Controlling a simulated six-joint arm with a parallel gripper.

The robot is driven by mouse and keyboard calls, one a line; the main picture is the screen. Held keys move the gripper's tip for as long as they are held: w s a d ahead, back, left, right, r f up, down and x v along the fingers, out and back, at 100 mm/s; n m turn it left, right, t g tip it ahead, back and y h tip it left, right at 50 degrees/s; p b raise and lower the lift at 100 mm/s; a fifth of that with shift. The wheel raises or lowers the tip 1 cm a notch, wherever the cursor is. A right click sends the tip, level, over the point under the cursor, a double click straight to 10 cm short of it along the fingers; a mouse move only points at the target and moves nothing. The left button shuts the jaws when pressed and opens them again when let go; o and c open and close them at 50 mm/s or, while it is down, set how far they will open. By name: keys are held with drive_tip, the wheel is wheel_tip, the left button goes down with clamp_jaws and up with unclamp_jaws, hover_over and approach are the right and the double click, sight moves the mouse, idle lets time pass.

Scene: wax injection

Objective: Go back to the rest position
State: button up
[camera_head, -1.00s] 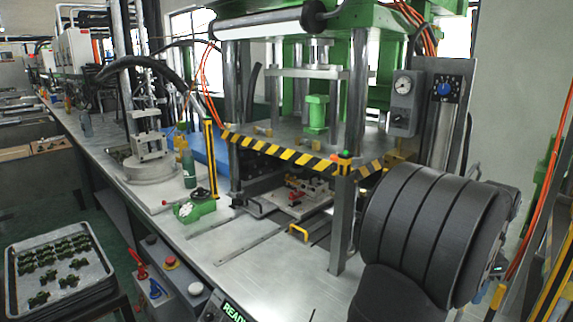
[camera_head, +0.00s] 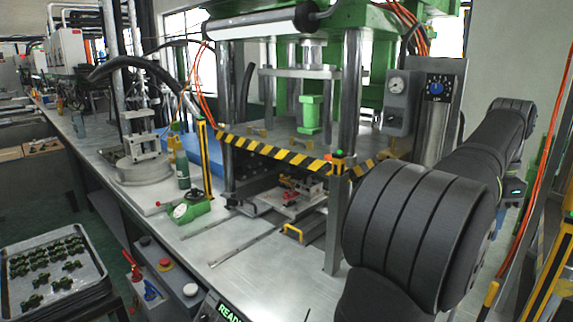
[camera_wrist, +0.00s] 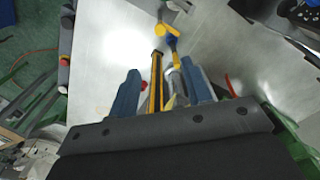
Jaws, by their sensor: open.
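My gripper (camera_wrist: 160,82) shows in the wrist view as two blue-grey fingers spread apart. It is open, and I see nothing held in it. A yellow-and-black striped post and a bright yellow part (camera_wrist: 172,32) show between and beyond the fingers; they look lower than the fingers, but the distance is unclear. In the head view my black arm fills the right front, with the forearm reaching back to the right. The gripper itself is not visible there.
The green press (camera_head: 308,115) stands behind a striped edge (camera_head: 275,151). The steel bench (camera_head: 265,280) has free room in front. A green-and-white device (camera_head: 190,210) and green bottle (camera_head: 182,170) stand left of it. A tray of dark green pieces (camera_head: 92,243) is at lower left.

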wheel_tip(320, 180, down, 16)
drive_tip(key=n, duration=0.4)
drive_tip(key=shift+n, duration=0.3)
drive_tip(key=n, duration=0.8)
drive_tip(key=shift+n, duration=2.3)
